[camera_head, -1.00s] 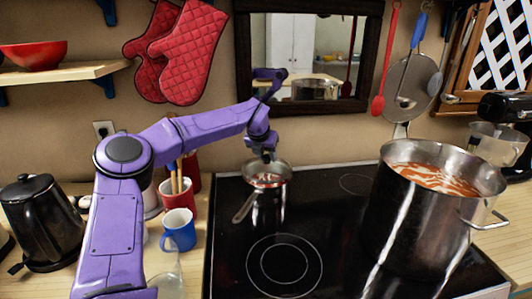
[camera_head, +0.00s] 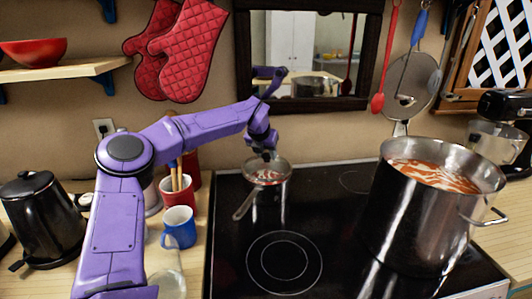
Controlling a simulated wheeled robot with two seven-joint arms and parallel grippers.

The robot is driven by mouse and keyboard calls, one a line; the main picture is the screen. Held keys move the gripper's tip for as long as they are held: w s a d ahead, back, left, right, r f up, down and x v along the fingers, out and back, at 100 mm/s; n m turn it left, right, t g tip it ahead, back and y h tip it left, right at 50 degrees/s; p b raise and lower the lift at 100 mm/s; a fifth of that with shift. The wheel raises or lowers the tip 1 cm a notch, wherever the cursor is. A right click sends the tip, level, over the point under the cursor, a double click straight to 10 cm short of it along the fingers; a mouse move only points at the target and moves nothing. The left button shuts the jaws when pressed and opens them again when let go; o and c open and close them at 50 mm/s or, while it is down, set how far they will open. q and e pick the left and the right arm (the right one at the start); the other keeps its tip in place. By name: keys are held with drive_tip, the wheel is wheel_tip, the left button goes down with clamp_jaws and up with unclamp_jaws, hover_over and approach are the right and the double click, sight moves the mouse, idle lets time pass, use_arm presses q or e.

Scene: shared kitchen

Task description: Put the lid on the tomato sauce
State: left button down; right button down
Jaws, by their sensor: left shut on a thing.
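My left gripper (camera_head: 264,155) reaches in from the left and points down at the back left of the stove. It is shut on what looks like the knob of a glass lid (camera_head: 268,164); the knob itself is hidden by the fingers. The lid is over a small saucepan (camera_head: 268,193) whose handle points to the lower left. Something reddish shows through the lid. I cannot tell whether the lid rests fully on the rim. A large steel pot (camera_head: 405,225) with red, streaked sauce (camera_head: 435,175) stands uncovered at the right. My right gripper is not in view.
The black stove top (camera_head: 325,235) is clear in the middle and front. A blue mug (camera_head: 179,228), a red utensil holder (camera_head: 177,192) and a black kettle (camera_head: 40,220) stand left of it. A wall mirror (camera_head: 243,60) and hanging utensils are behind.

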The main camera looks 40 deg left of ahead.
use_arm(q)
drive_tip(key=shift+f+b, duration=0.35)
drive_tip(key=shift+f, duration=0.15)
drive_tip(key=c, duration=0.5)
unclamp_jaws()
drive_tip(key=shift+b+v, duration=1.25)
drive_tip(key=shift+v, duration=4.05)
